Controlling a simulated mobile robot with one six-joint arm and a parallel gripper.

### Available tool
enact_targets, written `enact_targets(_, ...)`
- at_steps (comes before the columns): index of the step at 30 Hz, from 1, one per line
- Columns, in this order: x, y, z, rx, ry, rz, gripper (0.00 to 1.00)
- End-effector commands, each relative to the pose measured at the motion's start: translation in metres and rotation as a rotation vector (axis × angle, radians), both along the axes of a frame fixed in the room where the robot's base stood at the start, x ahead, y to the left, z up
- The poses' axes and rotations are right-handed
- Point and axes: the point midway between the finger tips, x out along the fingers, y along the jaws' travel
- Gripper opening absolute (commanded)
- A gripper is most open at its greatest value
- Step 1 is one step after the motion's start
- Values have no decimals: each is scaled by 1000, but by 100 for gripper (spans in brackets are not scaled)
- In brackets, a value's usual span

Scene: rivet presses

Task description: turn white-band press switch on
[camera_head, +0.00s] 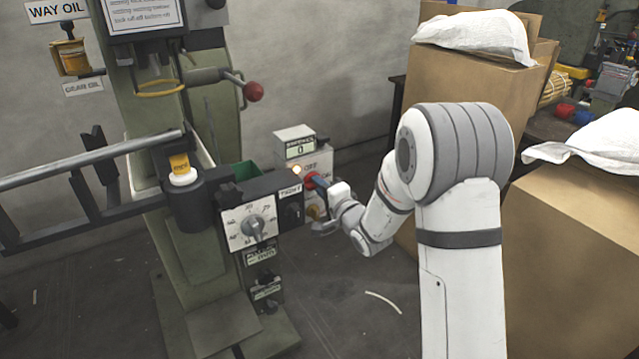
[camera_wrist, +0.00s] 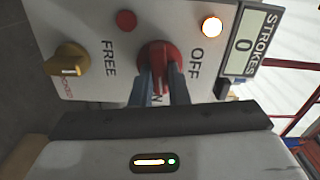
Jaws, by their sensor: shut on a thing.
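The control box (camera_head: 320,160) with the counter stands behind the green press (camera_head: 190,240). In the wrist view its panel (camera_wrist: 105,80) shows a red rotary switch (camera_wrist: 158,54) with an OFF label at its right. A label ending in N, partly hidden by the fingers, is below. My gripper (camera_wrist: 163,80) is shut on the red switch, one blue-grey finger on each side of its bar. The bar runs down the picture toward the N label. In the head view my gripper (camera_head: 315,182) reaches the box from the right. A lamp (camera_wrist: 212,26) on the panel glows.
A yellow knob (camera_wrist: 66,64) and a red button (camera_wrist: 126,21) share the panel. The STROKES counter (camera_wrist: 243,40) reads 0. The press's dial box (camera_head: 250,226) stands close to the left. Cardboard boxes (camera_head: 455,95) with white sacks stand behind and right of my arm.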

Motion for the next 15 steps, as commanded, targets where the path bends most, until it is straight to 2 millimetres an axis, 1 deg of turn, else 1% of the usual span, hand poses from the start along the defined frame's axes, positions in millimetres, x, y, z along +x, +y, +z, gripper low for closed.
enact_targets(6, 0, 0, -1, 85, 61, 0, 0)
enact_targets(15, 0, 0, -2, 132, 92, 0, 0)
